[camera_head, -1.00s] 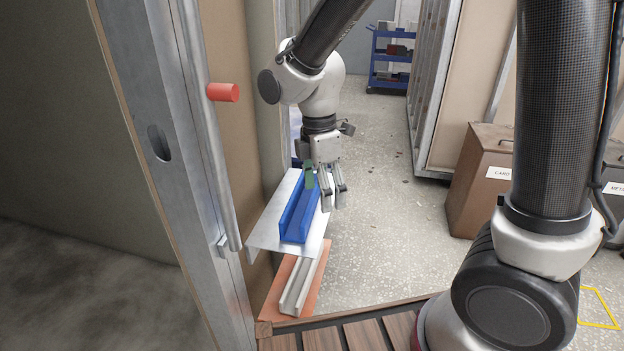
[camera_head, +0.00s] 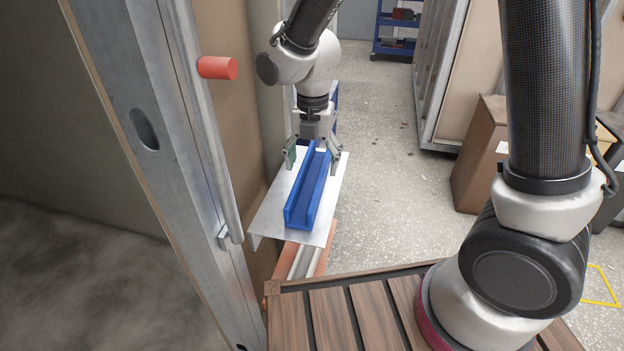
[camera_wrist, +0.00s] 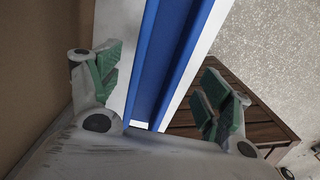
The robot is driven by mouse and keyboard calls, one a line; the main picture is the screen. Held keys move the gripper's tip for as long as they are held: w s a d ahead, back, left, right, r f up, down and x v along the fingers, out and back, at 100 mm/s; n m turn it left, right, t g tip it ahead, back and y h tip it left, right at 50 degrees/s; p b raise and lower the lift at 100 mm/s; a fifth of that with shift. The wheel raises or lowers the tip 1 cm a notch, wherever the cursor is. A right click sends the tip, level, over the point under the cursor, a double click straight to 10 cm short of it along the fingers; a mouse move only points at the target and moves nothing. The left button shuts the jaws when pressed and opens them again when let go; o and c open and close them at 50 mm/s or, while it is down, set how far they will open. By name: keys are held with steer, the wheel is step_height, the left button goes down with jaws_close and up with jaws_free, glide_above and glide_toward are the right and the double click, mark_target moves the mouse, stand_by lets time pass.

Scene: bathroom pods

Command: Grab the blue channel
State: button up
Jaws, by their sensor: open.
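The blue channel (camera_head: 306,194) is a long U-shaped piece lying on a pale metal shelf (camera_head: 262,214), its near end toward the shelf's front edge. My gripper (camera_head: 315,160) is open at the channel's far end, one finger on each side of it. In the wrist view the blue channel (camera_wrist: 168,60) runs between the two green-padded fingers (camera_wrist: 160,95), with a gap visible on both sides. No contact between the pads and the channel can be made out. The far end of the channel is partly hidden by my gripper.
A wall panel with a metal post (camera_head: 150,140) and a red peg (camera_head: 217,68) stands close on the left. A grey metal channel (camera_head: 306,262) lies below the shelf. A slatted wooden surface (camera_head: 345,310) is at the front. Brown bins (camera_head: 480,150) stand right; the floor between is clear.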

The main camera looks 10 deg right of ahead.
mark_target(312, 183)
step_height(312, 183, down, 4)
steer(key=shift+w+a+f, duration=0.1)
steer(key=shift+w, duration=0.05)
steer(key=c, duration=1.1)
